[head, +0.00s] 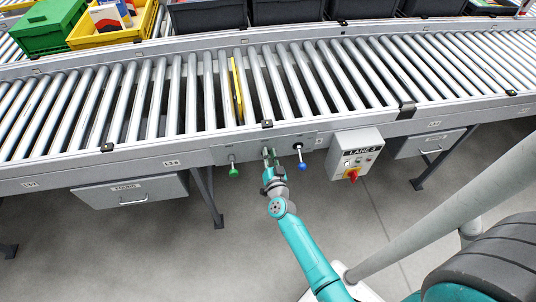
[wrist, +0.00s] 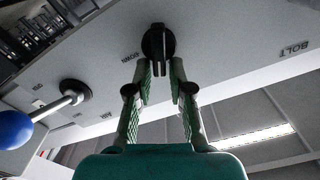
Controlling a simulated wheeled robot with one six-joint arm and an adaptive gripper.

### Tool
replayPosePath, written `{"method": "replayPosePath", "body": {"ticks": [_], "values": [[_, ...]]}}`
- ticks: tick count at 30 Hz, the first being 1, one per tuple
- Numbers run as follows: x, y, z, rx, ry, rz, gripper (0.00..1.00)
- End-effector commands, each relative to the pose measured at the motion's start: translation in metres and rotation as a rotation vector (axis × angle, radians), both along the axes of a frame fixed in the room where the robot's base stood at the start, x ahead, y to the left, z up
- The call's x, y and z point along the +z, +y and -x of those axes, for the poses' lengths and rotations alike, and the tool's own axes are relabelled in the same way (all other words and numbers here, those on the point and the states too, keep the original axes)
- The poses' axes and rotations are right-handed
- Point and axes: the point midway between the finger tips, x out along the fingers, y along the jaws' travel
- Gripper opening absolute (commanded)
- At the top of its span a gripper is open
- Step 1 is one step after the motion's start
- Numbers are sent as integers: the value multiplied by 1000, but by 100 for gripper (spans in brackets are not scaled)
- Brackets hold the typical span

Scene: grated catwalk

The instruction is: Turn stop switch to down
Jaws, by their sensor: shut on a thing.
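The stop switch (wrist: 158,40) shows in the wrist view as a dark round base on the grey conveyor rail, with a short dark lever standing out from it. The lever's exact angle cannot be told.
The blue knob stands out on its rod close by, also in the wrist view (wrist: 15,129). A grey control box (head: 355,150) marked LANE 3, with a red-and-yellow knob, hangs to the right. A drawer (head: 131,190) hangs at left. The roller conveyor (head: 320,75) lies above. Floor below is open.

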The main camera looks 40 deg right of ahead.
Motion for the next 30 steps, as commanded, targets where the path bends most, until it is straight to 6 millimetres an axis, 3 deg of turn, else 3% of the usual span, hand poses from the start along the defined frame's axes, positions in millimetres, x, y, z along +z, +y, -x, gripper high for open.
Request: {"method": "replayPosePath", "body": {"ticks": [1,30], "values": [[-9,2,3,6,-8,-43,0],[-24,-5,8,7,-504,-781,0]]}}
